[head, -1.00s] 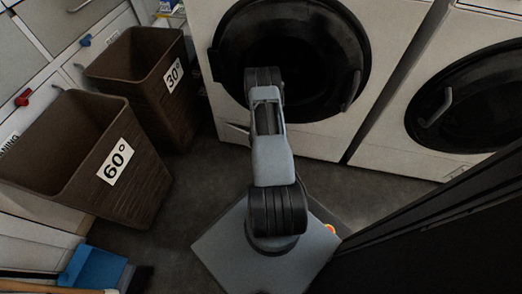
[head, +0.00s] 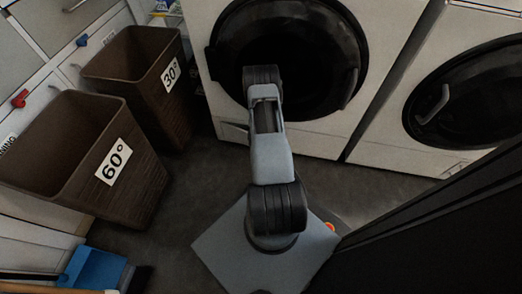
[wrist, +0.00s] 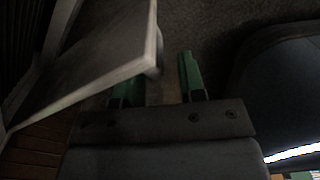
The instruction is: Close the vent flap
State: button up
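The vent flap (head: 234,132) is a small pale panel low on the front of the left washing machine (head: 210,60). In the wrist view the flap (wrist: 100,65) is a light grey plate standing out at an angle, so it looks open. My gripper (wrist: 157,82) has two green fingers with a gap between them. The flap's free edge lies at the left finger and partly covers it; whether they touch I cannot tell. Nothing is clearly held. In the head view my own arm hides the gripper.
Two brown baskets marked 60° (head: 140,180) and 30° (head: 185,105) stand at the left. A second machine (head: 395,145) stands at the right, and a dark panel (head: 440,220) fills the lower right. Dark floor (head: 350,185) is free before the machines. A blue dustpan (head: 92,268) lies lower left.

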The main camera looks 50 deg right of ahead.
jog(key=s+a+r+p, duration=0.1)
jog(key=s+a+r, duration=0.7)
jog(key=s+r, duration=0.3)
jog(key=shift+s+r+p, duration=0.3)
jog(key=shift+r+p, duration=0.05)
jog(key=shift+r, duration=0.5)
jog(key=shift+a, duration=0.1)
jog(key=shift+c, duration=0.3)
